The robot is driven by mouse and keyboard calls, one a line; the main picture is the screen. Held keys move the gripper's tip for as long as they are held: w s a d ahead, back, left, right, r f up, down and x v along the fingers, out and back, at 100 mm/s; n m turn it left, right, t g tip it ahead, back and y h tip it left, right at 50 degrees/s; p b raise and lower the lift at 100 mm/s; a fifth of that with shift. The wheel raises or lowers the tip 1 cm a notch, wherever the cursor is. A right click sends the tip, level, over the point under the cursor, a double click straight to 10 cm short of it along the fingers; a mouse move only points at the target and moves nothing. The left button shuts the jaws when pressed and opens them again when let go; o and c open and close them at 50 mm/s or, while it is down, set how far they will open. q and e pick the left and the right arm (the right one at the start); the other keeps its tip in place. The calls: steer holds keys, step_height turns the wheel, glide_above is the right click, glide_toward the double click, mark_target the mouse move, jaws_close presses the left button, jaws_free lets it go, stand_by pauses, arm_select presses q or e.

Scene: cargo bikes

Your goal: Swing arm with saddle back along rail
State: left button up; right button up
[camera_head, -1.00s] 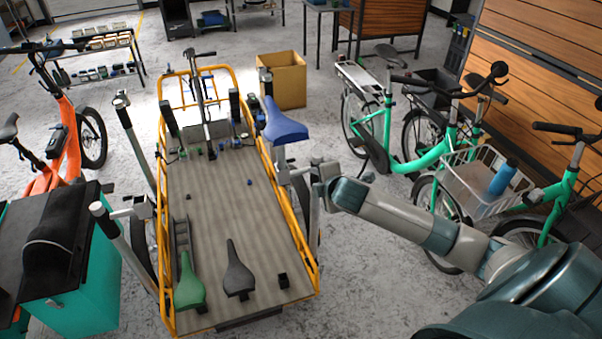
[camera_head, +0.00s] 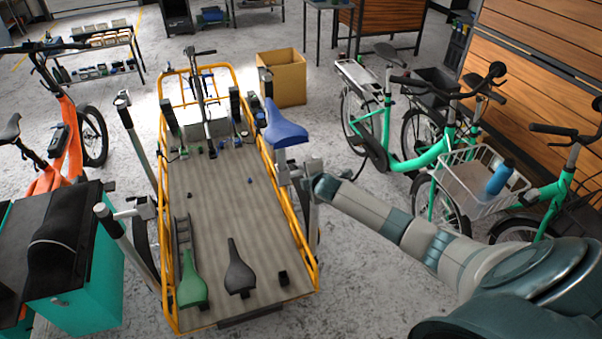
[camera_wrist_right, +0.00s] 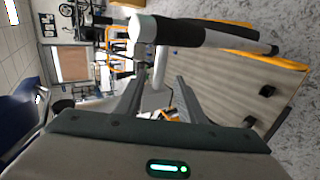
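The blue saddle (camera_head: 285,132) sits above the right yellow side rail (camera_head: 280,205) of the cargo bike. A grey swing arm (camera_head: 287,172) lies below it, beside a grey post (camera_head: 313,222). My right gripper (camera_head: 306,174) is at this arm and the top of the post, which it partly covers. In the right wrist view its two fingers (camera_wrist_right: 160,78) stand apart, with a pale tube (camera_wrist_right: 160,66) seen between them; contact cannot be told. A thick pale-and-dark tube (camera_wrist_right: 200,35) lies beyond them. The blue saddle (camera_wrist_right: 20,115) shows at the left edge there. My left gripper is not in view.
Green (camera_head: 191,282) and black (camera_head: 238,270) saddles lie on the cargo deck (camera_head: 215,220). A similar swing arm (camera_head: 130,211) juts out on the left side. A cardboard box (camera_head: 282,82) stands behind. Green bikes (camera_head: 400,165) stand to the right.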

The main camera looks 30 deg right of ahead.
mark_target(299, 173)
steer(key=shift+x, duration=2.2)
steer(key=shift+c, duration=0.4)
jaws_close()
